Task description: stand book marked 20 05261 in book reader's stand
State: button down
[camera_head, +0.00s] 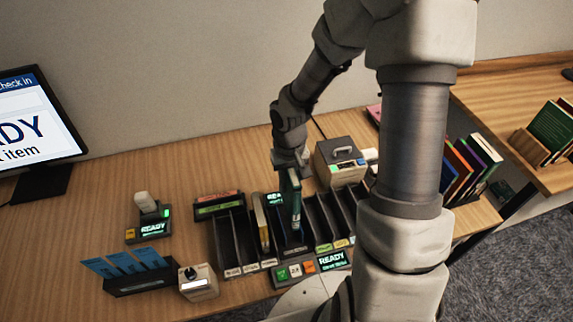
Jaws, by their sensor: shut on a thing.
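My gripper (291,170) is shut on a dark green book (294,208) and holds it upright. The book's lower end is at one slot of the black slotted rack (233,243). I cannot tell whether it touches the slot floor. The marking on the book is too small to read. A small device with a lit READY screen (152,228) and an upright white head stands to the left. I cannot tell for sure which device is the book reader's stand.
A yellowish book (262,222) stands in a slot left of the held book. A beige box with a handle (341,160) is behind right. Blue cards (125,262) and a small beige device (198,282) are front left. Several books (467,165) stand at right, partly behind my arm.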

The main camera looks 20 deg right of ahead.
aim_at(290, 170)
jog(key=shift+s+a+f, duration=0.15)
jog(key=shift+s+f, duration=0.05)
jog(key=shift+s, duration=0.25)
jog(key=shift+s+f, duration=0.3)
notch_tip(290, 170, down, 9)
jog(key=b, duration=0.8)
jog(key=shift+f+b, duration=0.55)
jog(key=shift+b, duration=0.15)
jog(key=c, duration=0.6)
grip_release()
jog(key=shift+c, duration=0.2)
notch_tip(290, 170, up, 17)
jog(key=p, duration=0.3)
jog(key=shift+r, duration=0.2)
